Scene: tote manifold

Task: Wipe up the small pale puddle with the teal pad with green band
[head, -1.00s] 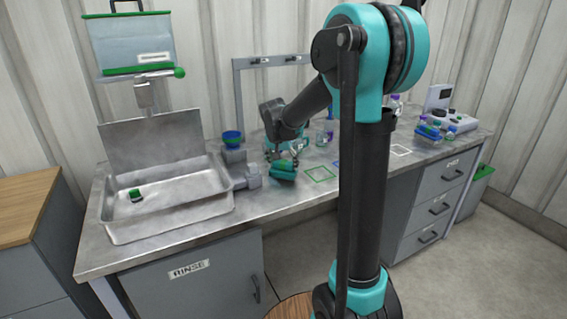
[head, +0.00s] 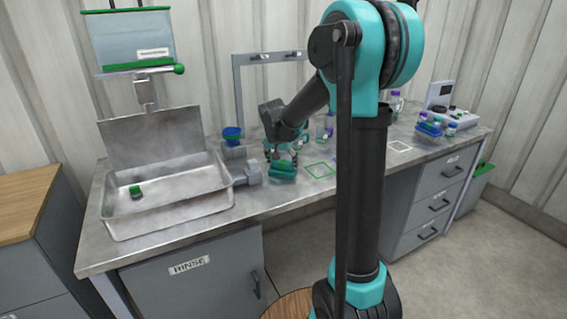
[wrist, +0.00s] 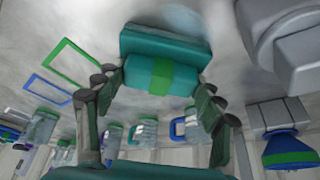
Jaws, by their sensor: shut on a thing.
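The teal pad with the green band (head: 282,173) is low at the bench top, left of the green outline. In the wrist view the pad (wrist: 135,76) sits between the fingertips of my gripper (wrist: 157,88), which is shut on it. My gripper (head: 282,158) also shows above the pad in the head view. A faint pale bluish patch (wrist: 178,17), which looks like the puddle, lies on the bench beside the pad's far edge in the wrist view. The pad may hide part of it. I cannot make out the puddle in the head view.
A grey fixture (head: 249,174) and a blue funnel-like cup (head: 232,134) are close left of the pad. A green outline (head: 320,170) lies right. Bottles (wrist: 112,135) stand nearby.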

